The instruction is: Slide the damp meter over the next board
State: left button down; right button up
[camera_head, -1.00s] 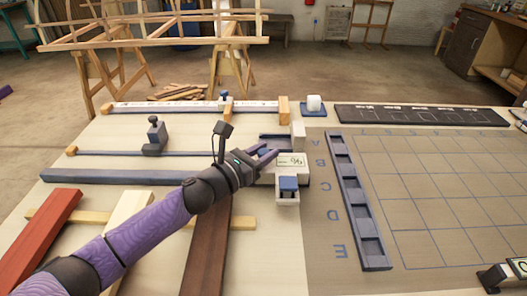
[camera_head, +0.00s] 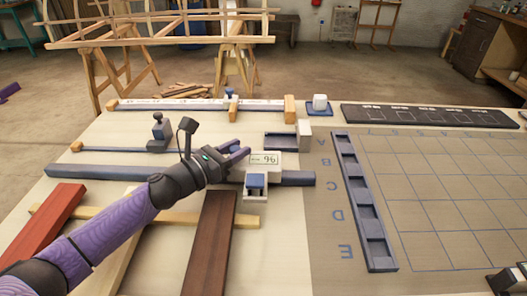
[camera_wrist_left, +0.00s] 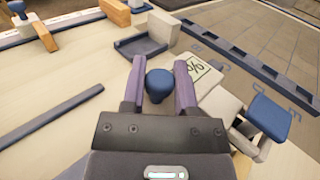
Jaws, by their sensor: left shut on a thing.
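The damp meter (camera_head: 264,162) is a white box with a display and a blue pad (camera_head: 255,181) on a white bracket at its front. It sits on the long blue rail (camera_head: 110,172), near the rail's right end. My left gripper (camera_head: 238,155) is shut on the meter's blue knob (camera_wrist_left: 158,83), which shows between its fingers in the left wrist view. A red board (camera_head: 40,225), a pale board (camera_head: 108,255) and a dark brown board (camera_head: 210,245) lie across a wooden batten (camera_head: 180,218). The pad is just right of the brown board's far end.
A thin rail with a grey slider (camera_head: 160,135) and a scale rail (camera_head: 170,105) lie behind. A blue tray (camera_head: 280,141) and white block (camera_head: 304,134) stand behind the meter. A slotted blue strip (camera_head: 365,205) and a grid mat (camera_head: 440,190) lie right.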

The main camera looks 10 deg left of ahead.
pick_arm(q)
jog(key=a, duration=0.2)
jog(key=a+b, duration=0.1)
jog(key=a, duration=0.1)
jog(key=s+a+b, duration=0.1)
jog(key=a, duration=0.1)
jog(key=shift+s+f, duration=0.1)
jog(key=shift+f, duration=0.15)
jog(key=shift+s+a+r, duration=0.15)
jog(key=shift+a, duration=0.4)
jog(key=c, duration=0.7)
grip_release()
jog(key=o, duration=0.3)
jog(key=shift+r, duration=0.1)
jog(key=shift+s+a, duration=0.1)
jog(key=p+v, duration=0.1)
jog(key=v, duration=0.7)
jog(key=shift+s+a+p, duration=0.1)
jog(key=shift+s+p, duration=0.1)
jog(key=shift+p, duration=0.2)
jog(key=shift+s+a, duration=0.3)
jog(key=shift+s, duration=0.15)
pick_arm(e)
jog(key=shift+w+a+f, duration=0.35)
jog(key=shift+w+a, duration=0.05)
jog(key=shift+a, duration=0.05)
jog(key=shift+s, duration=0.1)
